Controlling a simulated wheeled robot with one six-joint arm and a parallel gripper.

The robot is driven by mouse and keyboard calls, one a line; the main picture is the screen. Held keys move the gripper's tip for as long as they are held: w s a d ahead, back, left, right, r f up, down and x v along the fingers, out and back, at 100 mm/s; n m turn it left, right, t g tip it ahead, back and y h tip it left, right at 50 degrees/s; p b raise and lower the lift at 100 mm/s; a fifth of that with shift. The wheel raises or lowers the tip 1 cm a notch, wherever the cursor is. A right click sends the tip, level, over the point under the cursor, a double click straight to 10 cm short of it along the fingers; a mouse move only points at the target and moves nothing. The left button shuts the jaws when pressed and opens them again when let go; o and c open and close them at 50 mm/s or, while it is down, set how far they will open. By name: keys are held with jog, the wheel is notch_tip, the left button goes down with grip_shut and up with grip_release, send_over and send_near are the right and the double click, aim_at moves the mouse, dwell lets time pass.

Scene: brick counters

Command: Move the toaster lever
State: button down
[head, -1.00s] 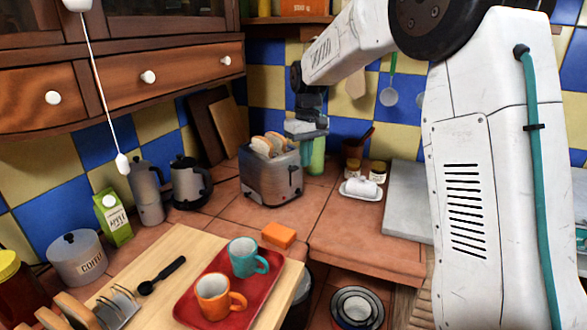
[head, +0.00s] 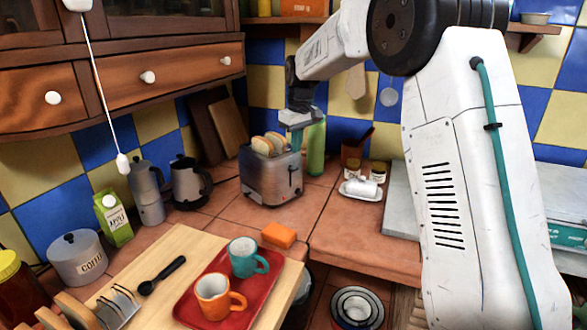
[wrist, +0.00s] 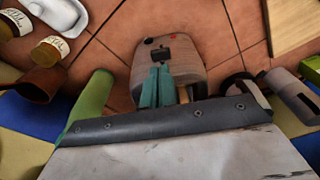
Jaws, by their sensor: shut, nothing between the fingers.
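The silver toaster (head: 270,178) stands on the tiled counter by the back wall, with bread slices (head: 269,144) in its top. In the wrist view the toaster's end face (wrist: 178,62) is in front of me, with a dark lever (wrist: 158,54) and small red and black spots. My gripper (wrist: 158,70) is shut and empty, its teal fingers pointing at that end, with the tips close to the lever. I cannot tell whether they touch it. In the head view my gripper (head: 297,147) is at the toaster's upper right end.
A green bottle (head: 316,148) stands just right of the toaster, close to my gripper. A kettle (head: 190,183) stands to its left. A white butter dish (head: 361,190) and jars sit farther right. An orange sponge (head: 278,235) and a red tray (head: 205,305) with cups are nearer.

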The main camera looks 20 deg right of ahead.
aim_at(296, 168)
jog(key=shift+w+a+f, duration=0.1)
jog(key=shift+f, duration=1.2)
jog(key=shift+w+f, duration=0.1)
jog(key=shift+f, duration=1.15)
notch_tip(296, 168, down, 6)
jog(key=shift+r, duration=0.2)
jog(key=s, duration=0.1)
jog(key=s+d+r, duration=0.1)
jog(key=shift+s+d+r, duration=0.1)
jog(key=shift+s, duration=0.25)
notch_tip(296, 168, up, 8)
jog(key=shift+s+d, duration=0.2)
jog(key=shift+s, duration=0.15)
